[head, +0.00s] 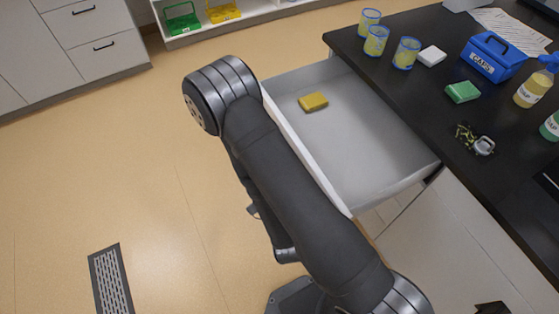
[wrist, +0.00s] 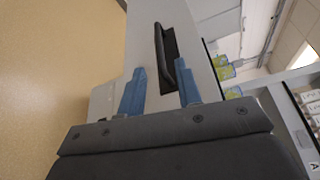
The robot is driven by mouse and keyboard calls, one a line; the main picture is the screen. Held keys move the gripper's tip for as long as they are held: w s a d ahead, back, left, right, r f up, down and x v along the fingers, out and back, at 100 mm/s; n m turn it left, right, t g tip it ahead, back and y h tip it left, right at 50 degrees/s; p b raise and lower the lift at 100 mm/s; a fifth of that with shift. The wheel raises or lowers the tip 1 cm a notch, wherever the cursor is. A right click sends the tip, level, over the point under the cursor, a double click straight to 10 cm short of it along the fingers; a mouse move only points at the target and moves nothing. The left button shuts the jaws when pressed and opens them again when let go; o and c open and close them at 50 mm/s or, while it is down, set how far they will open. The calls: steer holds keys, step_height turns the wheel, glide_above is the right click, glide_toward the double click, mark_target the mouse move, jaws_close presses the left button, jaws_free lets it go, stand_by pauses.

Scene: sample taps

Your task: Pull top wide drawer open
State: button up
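The top wide drawer (head: 365,135) is pulled well out from under the black counter in the head view. Its inside is grey-white, and a yellow sponge (head: 313,102) lies in it. My arm hides most of its front and handle there. In the wrist view the drawer front (wrist: 205,45) carries a dark bar handle (wrist: 165,50). My gripper (wrist: 160,68) has two blue fingers standing apart, with a gap between them. The near end of the handle lies close to the right finger; I cannot tell whether they touch. The gripper is hidden in the head view.
The black counter (head: 400,85) holds yellow-banded cups (head: 376,40), a white block (head: 431,56), a green sponge (head: 462,92), a blue caddy (head: 492,58) and bottles. Open floor (head: 130,170) lies left of my arm. Grey cabinets (head: 95,35) stand at the back left.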

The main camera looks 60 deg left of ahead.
steer(key=shift+v, duration=1.35)
steer(key=shift+a, duration=0.1)
steer(key=x, duration=1.2)
steer(key=shift+w, duration=0.15)
steer(key=shift+s+d, duration=0.25)
steer(key=shift+d, duration=0.05)
steer(key=v, duration=0.9)
steer(key=shift+s+d, duration=0.15)
steer(key=shift+d, duration=0.25)
